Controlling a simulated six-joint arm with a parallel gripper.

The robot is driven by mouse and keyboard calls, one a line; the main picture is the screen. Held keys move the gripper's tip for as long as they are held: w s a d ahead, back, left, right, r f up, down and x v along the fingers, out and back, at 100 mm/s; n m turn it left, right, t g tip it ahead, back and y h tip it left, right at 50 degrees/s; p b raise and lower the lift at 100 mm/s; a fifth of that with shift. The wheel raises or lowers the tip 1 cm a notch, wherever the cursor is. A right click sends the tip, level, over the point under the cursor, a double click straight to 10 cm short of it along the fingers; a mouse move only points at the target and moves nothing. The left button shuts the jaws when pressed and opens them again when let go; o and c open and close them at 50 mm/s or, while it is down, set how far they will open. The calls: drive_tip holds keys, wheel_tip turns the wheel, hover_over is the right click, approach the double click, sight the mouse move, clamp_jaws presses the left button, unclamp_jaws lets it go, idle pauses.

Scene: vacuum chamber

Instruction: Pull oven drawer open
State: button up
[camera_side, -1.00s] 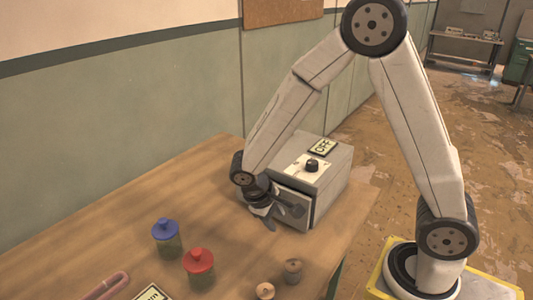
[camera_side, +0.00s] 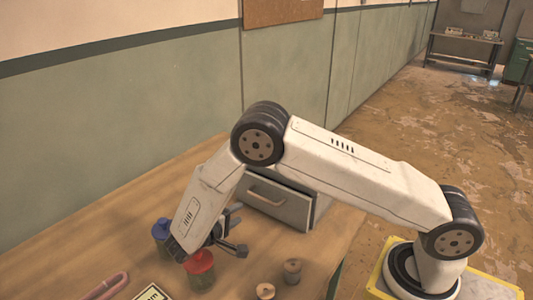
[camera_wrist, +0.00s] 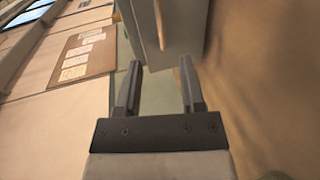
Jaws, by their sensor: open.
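The grey oven (camera_side: 325,207) stands at the table's far right corner, its top mostly hidden by my arm in the side view. Its drawer front (camera_side: 290,208) faces left and carries a bar handle (camera_side: 266,197). The drawer looks shut or nearly so. My gripper (camera_side: 240,231) is open and empty, in front of the drawer and apart from the handle. In the wrist view, my gripper (camera_wrist: 160,72) has its fingers spread, with the grey oven front (camera_wrist: 175,35) and the handle (camera_wrist: 159,22) beyond the fingertips.
A red-lidded jar (camera_side: 200,266) stands just below my gripper in the picture, and a blue-lidded jar (camera_side: 160,229) is beside it. Two small knobbed pieces (camera_side: 292,270) (camera_side: 265,291) and a pink tube (camera_side: 106,287) lie nearer the front. The wall (camera_side: 100,140) runs behind the table.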

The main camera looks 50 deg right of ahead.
sight(261, 197)
drive_tip(key=shift+f, duration=0.1)
drive_tip(key=shift+x, duration=5.9)
clamp_jaws()
